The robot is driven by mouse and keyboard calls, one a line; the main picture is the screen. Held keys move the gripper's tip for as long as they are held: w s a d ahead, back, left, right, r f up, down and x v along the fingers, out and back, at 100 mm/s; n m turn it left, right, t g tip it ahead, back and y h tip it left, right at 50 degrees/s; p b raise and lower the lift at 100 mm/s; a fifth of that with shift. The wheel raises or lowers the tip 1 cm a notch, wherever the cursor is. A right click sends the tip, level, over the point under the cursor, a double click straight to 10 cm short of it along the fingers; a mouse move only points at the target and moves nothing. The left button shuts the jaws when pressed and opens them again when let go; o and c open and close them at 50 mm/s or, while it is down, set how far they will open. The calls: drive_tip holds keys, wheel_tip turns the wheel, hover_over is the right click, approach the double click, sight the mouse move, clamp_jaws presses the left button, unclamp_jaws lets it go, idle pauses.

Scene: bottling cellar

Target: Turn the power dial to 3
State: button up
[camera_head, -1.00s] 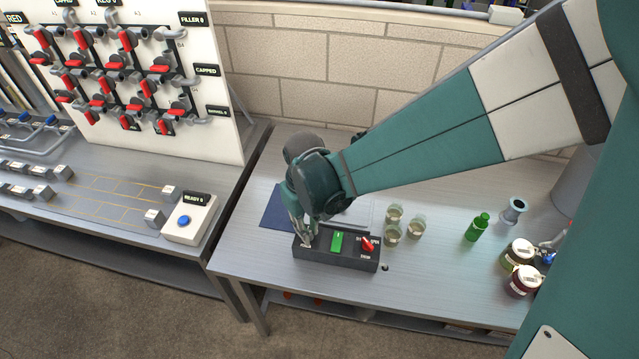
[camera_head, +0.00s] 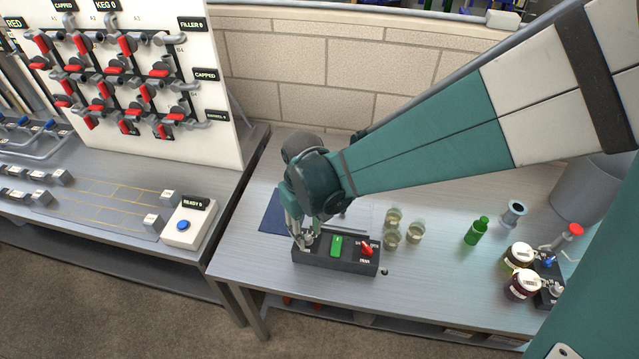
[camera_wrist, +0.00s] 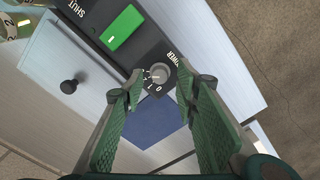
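The power dial (camera_wrist: 158,76) is a small round grey knob on a dark control box (camera_head: 335,264). White digits such as 0, 1 and 2 are printed around it; its exact setting is too small to tell. My gripper (camera_wrist: 160,84) is open, with one green finger on each side of the dial in the wrist view. Gaps show between the fingertips and the knob, and I cannot tell how far above it they are. In the head view my gripper (camera_head: 305,240) is at the left end of the box and mostly hides the dial.
A green switch (camera_head: 336,246) and a red lever (camera_head: 367,248) are on the same box. A blue mat (camera_head: 272,215) lies behind it. Several small glasses (camera_head: 392,238), a green bottle (camera_head: 476,231) and jars (camera_head: 520,285) stand to the right.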

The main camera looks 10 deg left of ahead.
sight(308, 237)
wheel_tip(308, 237, up, 11)
drive_tip(key=shift+f, duration=0.2)
idle(0.5)
drive_tip(key=shift+d, duration=0.1)
idle(0.4)
drive_tip(key=d+r+m+t+y, duration=0.15)
drive_tip(key=d+r, duration=0.25)
drive_tip(key=d, duration=0.5)
drive_tip(key=d+r+m+t, duration=0.1)
drive_tip(key=d+r+m, duration=0.2)
drive_tip(key=d, duration=0.5)
drive_tip(key=s+d+r+m+t, duration=0.1)
drive_tip(key=s+d+m+t, duration=0.1)
drive_tip(key=d, duration=0.7)
drive_tip(key=s+d+r+m+t+h, duration=0.1)
drive_tip(key=s+d+m+t, duration=0.1)
drive_tip(key=d, duration=0.8)
drive_tip(key=shift+s+d+r+m+t, duration=0.15)
drive_tip(key=shift+s+r+m+t, duration=0.25)
drive_tip(key=shift+s, duration=0.55)
drive_tip(key=shift+h, duration=0.25)
